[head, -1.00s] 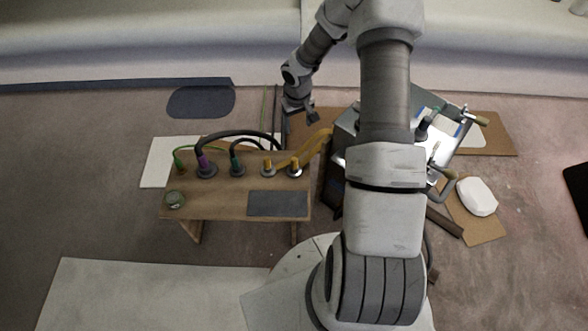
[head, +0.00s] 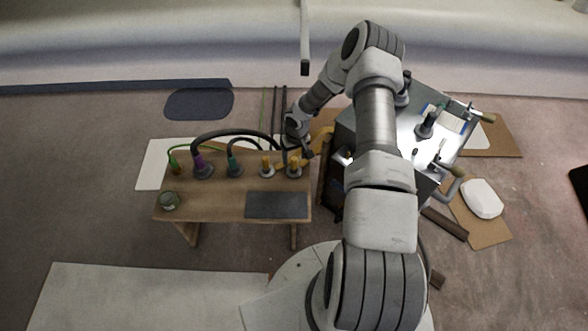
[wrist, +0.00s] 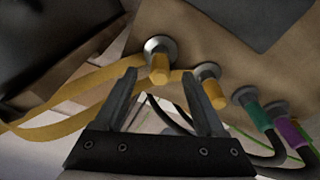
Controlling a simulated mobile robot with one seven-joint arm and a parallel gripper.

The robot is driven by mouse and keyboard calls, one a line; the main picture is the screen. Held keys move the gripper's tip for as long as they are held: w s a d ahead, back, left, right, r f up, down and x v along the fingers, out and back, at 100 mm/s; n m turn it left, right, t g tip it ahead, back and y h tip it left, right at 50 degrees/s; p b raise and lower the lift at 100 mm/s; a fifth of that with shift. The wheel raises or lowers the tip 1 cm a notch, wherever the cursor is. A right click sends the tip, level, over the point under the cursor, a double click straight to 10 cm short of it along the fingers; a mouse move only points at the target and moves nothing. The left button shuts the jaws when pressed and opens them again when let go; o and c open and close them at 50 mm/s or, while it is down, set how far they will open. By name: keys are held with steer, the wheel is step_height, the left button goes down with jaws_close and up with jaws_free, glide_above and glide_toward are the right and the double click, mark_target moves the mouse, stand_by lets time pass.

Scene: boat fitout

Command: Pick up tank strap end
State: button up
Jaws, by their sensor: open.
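Two short yellow strap ends stand in grey round holders on the wooden bench. The right-hand strap end (head: 294,162) is beside my gripper (head: 299,153), and the other strap end (head: 266,163) is just to its left. In the wrist view, one yellow end (wrist: 160,70) lies between the tips of my open gripper (wrist: 159,76), and the second yellow end (wrist: 213,93) is just outside the right finger. A yellow strap (wrist: 75,108) runs off to the left. I cannot tell whether the fingers touch the nearer end.
A metal-topped cabinet (head: 392,140) with clamps stands close on the right. A black cable loops behind the bench.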

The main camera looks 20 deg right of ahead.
mark_target(294, 164)
steer(key=f, duration=0.2)
steer(key=f+b, duration=0.1)
steer(key=f, duration=0.1)
steer(key=f+b, duration=0.1)
steer(key=shift+w+f, duration=0.35)
steer(key=shift+f, duration=0.05)
steer(key=shift+r, duration=0.1)
jaws_close()
